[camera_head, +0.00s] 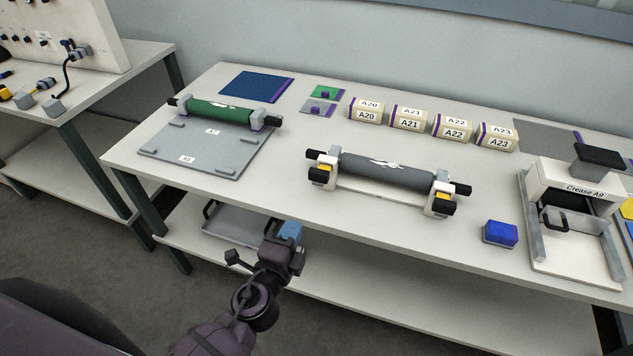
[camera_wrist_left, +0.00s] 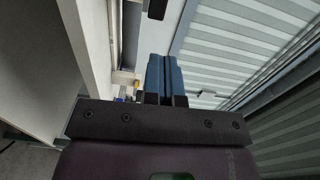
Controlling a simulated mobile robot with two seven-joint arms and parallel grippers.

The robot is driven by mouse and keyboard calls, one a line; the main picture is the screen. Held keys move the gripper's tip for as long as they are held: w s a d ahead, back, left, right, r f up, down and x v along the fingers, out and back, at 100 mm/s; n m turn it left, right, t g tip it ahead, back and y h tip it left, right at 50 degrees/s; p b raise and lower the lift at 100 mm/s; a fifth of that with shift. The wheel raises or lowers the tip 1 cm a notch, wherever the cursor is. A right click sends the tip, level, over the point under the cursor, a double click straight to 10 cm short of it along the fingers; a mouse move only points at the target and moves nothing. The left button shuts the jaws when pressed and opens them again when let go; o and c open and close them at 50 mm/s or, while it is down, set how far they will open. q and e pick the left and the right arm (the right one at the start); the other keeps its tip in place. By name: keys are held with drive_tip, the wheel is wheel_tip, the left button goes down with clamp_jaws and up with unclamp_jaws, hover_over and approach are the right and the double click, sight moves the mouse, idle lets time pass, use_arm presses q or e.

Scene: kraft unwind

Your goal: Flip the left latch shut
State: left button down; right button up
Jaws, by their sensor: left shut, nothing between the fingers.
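A dark grey roll (camera_head: 388,170) with a white mark lies across a white stand on the table. The stand's left upright (camera_head: 322,170) carries a yellow part (camera_head: 319,174) and black ends; its right upright (camera_head: 440,194) looks alike. I cannot tell the exact position of the left latch at this size. My left gripper (camera_head: 290,232) is in front of the table's front edge, below and left of the stand, touching nothing I can see. Its blue fingers are together and empty, as the left wrist view also shows (camera_wrist_left: 164,76). My right gripper is out of view.
A green roll (camera_head: 222,112) rests on a grey plate (camera_head: 170,148) at the left. Labelled boxes (camera_head: 411,118) stand behind the stand. A blue block (camera_head: 499,234) and the crease press (camera_head: 566,258) are at the right. A tray (camera_head: 240,228) lies on the lower shelf.

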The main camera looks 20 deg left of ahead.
use_arm(q)
drive_tip(key=shift+w, duration=0.1)
idle(0.4)
drive_tip(key=p, duration=0.1)
approach(318, 177)
drive_tip(key=w+p, duration=0.1)
drive_tip(key=w, duration=0.5)
drive_tip(key=shift+w+d, duration=0.1)
drive_tip(key=shift+w, duration=0.65)
